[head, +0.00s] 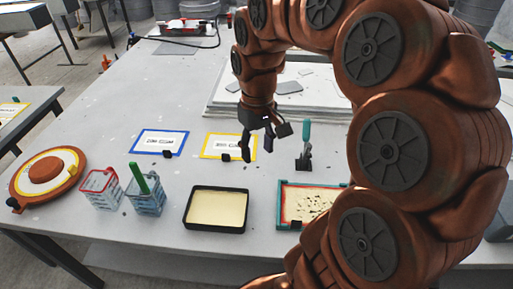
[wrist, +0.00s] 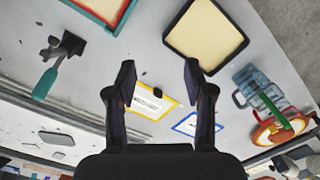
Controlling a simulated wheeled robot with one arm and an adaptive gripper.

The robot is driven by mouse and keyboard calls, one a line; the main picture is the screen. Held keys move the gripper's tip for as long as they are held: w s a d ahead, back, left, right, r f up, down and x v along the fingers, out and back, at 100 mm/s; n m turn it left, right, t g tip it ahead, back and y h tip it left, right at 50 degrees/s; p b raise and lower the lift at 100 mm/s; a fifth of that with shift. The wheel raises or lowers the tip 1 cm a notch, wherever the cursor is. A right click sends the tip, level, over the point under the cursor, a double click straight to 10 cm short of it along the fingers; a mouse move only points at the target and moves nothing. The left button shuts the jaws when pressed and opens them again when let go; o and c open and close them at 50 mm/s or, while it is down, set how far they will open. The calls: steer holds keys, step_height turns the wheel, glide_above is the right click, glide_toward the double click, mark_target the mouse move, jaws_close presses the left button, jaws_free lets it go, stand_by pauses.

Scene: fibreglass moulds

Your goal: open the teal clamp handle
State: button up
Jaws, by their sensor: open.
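The teal clamp handle (head: 306,133) stands upright on a dark clamp base (head: 304,160) on the table, behind the teal-edged tray. In the wrist view the teal handle (wrist: 45,83) and its dark clamp (wrist: 66,45) show at the upper left. My gripper (head: 257,155) is above the table, to the left of the clamp and apart from it. In the wrist view its two fingers (wrist: 160,80) are spread with nothing between them.
A teal-edged tray (head: 281,205) is in front of the clamp, partly behind my arm. A black tray (head: 215,228) with cream filling lies left of it. Yellow (head: 206,146) and blue (head: 137,143) framed cards lie farther back. A raised white slab (head: 225,103) is behind.

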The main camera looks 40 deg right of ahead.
steer(key=shift+s+a, duration=0.2)
steer(key=shift+a, duration=0.05)
